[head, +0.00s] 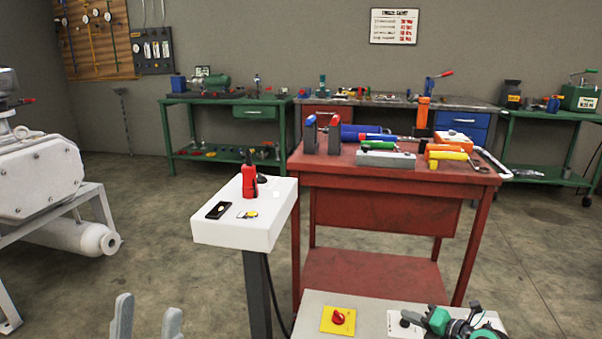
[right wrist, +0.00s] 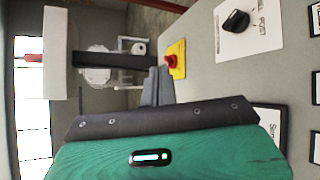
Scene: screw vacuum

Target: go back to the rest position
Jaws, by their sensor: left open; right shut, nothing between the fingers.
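My left gripper (head: 147,322) shows only as two grey fingertips at the bottom left edge of the head view. They stand apart with nothing between them, over the floor and clear of the tables. My right gripper (right wrist: 157,86) is in the right wrist view, its grey fingers together and empty. Behind them are a dark plate and a green body. In this view the fingers lie close to a red knob on a yellow plate (right wrist: 177,58); I cannot tell the gap.
A red workbench (head: 390,205) with tools stands behind. Floor left of the pedestal is free.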

